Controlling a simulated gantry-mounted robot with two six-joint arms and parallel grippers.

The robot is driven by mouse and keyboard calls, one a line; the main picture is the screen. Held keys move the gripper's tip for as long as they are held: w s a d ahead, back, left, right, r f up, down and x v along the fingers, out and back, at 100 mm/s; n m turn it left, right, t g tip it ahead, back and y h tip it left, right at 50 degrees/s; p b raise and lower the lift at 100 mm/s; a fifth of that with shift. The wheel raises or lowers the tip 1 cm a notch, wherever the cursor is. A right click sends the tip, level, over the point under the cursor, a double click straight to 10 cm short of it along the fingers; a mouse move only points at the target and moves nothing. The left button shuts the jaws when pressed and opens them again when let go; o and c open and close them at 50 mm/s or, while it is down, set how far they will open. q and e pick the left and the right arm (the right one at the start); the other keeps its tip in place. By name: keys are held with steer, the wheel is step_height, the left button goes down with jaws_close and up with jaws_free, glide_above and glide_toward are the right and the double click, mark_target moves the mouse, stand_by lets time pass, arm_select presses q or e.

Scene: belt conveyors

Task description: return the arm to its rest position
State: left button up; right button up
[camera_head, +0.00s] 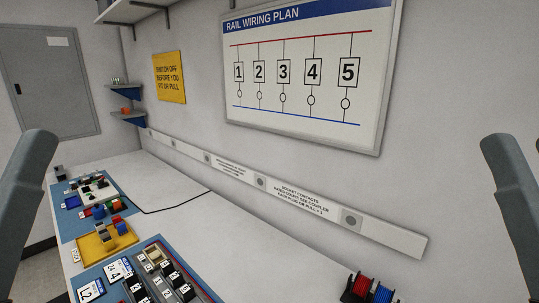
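A grey link of my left arm (27,195) stands at the left edge, tilted, its rounded end upward. A similar grey link of my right arm (511,195) stands at the right edge, cut off by the frame. Neither gripper shows, so I cannot see whether they are open or shut or hold anything. Both visible links appear apart from the workbench items.
A white bench (190,215) runs along the wall. On its left are a blue mat (64,225), a yellow tray (92,246) and a rail panel (205,290) with black modules. Red and blue spools (370,289) stand front right. The bench's middle is mostly clear, crossed by a black cable (180,207).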

step_height(320, 180, up, 35)
steer(key=p, duration=3)
steer(key=shift+p, duration=0.35)
steer(key=shift+s, duration=0.1)
